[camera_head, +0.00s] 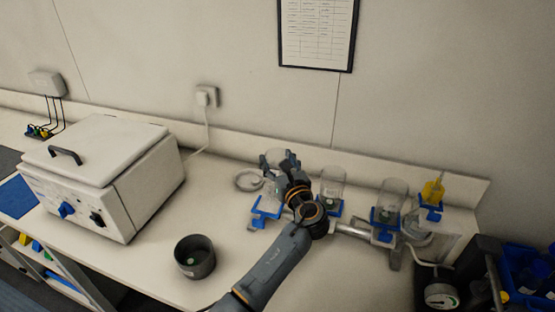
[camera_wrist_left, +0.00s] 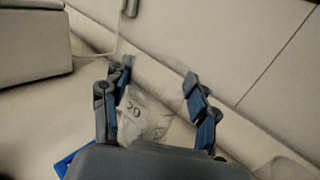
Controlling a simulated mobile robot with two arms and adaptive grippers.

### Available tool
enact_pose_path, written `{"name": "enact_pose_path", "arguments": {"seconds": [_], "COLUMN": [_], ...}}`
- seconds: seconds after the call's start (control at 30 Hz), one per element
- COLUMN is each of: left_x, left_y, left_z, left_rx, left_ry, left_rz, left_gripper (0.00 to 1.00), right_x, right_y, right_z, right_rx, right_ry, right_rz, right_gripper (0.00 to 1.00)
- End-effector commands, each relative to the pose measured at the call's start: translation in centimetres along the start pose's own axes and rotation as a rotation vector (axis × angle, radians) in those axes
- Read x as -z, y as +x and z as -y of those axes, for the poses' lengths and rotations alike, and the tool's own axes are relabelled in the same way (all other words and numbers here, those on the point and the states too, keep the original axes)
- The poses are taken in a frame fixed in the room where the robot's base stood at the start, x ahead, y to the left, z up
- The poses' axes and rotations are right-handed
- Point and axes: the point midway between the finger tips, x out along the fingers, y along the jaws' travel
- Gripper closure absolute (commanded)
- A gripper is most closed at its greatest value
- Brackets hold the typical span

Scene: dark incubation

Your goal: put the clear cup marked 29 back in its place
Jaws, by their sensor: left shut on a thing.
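The clear cup marked 29 (camera_wrist_left: 155,118) is between the fingers of my left gripper (camera_wrist_left: 159,76) in the left wrist view, its white "29" label facing the camera. In the head view the left gripper (camera_head: 281,165) is shut on this cup (camera_head: 274,157), which is mostly hidden behind the fingers. An empty-looking blue holder (camera_head: 265,210) is just below and left of the gripper; I cannot tell the cup's height above it. Two other clear cups stand in blue holders to the right, one in the middle (camera_head: 332,181) and one further right (camera_head: 391,194). My right gripper is out of view.
A white lidded box with knobs (camera_head: 105,180) stands at left. A dark round pot (camera_head: 194,262) sits at the front. A clear ring-shaped piece (camera_head: 248,180) lies left of the gripper. A yellow item (camera_head: 433,190) and a gauge (camera_head: 440,296) are at right.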

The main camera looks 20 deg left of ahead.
Motion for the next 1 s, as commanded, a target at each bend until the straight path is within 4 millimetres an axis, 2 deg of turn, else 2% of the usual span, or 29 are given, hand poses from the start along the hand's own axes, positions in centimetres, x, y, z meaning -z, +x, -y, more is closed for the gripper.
{"name": "enact_pose_path", "arguments": {"seconds": [0.87,0.9,1.0], "left_x": [2.3,2.3,2.2], "left_y": [0.0,0.0,0.0], "left_z": [0.0,0.0,0.0], "left_rx": [0.0,0.0,0.0], "left_ry": [0.002,0.001,0.001], "left_rz": [0.001,0.001,0.001], "left_gripper": [0.74,0.39,0.18], "right_x": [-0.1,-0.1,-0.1], "right_y": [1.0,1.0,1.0], "right_z": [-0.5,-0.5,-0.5], "right_rx": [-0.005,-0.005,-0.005], "right_ry": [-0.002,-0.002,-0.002], "right_rz": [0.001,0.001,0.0], "right_gripper": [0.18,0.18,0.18]}}
